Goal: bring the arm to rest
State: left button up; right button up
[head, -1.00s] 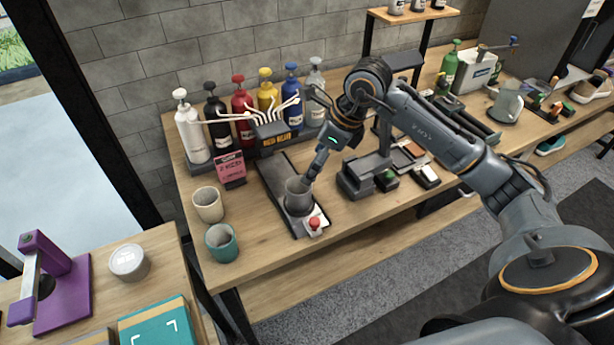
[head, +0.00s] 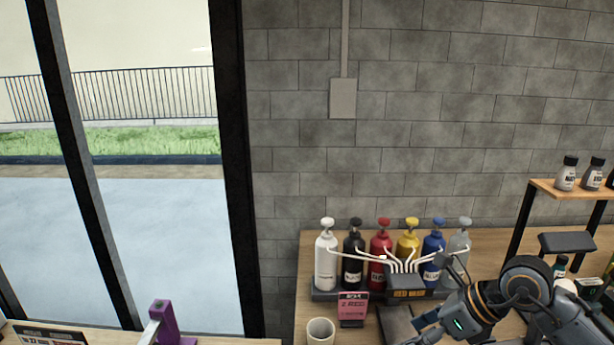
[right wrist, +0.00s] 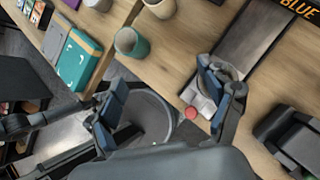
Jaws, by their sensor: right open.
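My right arm comes in at the lower right of the head view, and its gripper (head: 428,332) is partly cut off by the bottom edge. In the right wrist view, my right gripper (right wrist: 168,100) has its two blue-padded fingers spread wide apart with nothing held between them. Whether the finger touches the cup cannot be told. My left gripper is in neither view.
Several pump bottles (head: 381,255) stand along the wall behind a black dispenser (head: 406,285) and a pink sign (head: 352,308). A cream cup (head: 320,332) stands in front. The right wrist view shows a teal cup (right wrist: 131,42), a teal box (right wrist: 82,58) and a dark block (right wrist: 290,135).

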jog(key=s+a+r+m+t+y, duration=0.2)
jog(key=a+r+m+t+y, duration=0.45)
jog(key=a+r+y, duration=0.55)
jog(key=w+d+f+m+t+h, duration=0.25)
jog(key=d+m+t+h, duration=0.3)
jog(key=m+h, duration=0.55)
jog(key=w+d+f+m+t+h, duration=0.1)
jog(key=d+f+m+t+h, duration=0.4)
jog(key=m, duration=1)
jog(key=s+d+f+m+g+h, duration=0.4)
jog(key=d+f+m+g+h, duration=0.15)
jog(key=f, duration=0.25)
jog(key=s+a+f+m+g+y, duration=0.1)
jog(key=s+a+f+m+g, duration=0.1)
jog(key=s+f+g, duration=0.7)
jog(key=s+a+f+m+g+y, duration=0.25)
jog(key=s+f, duration=0.55)
jog(key=s, duration=0.4)
notch_tip(320, 180, down, 26)
jog(key=s+g, duration=0.1)
jog(key=g, duration=0.1)
jog(key=s+d+f, duration=0.3)
jog(key=s+f, duration=1.3)
jog(key=s, duration=0.1)
jog(key=shift+g+h, duration=0.4)
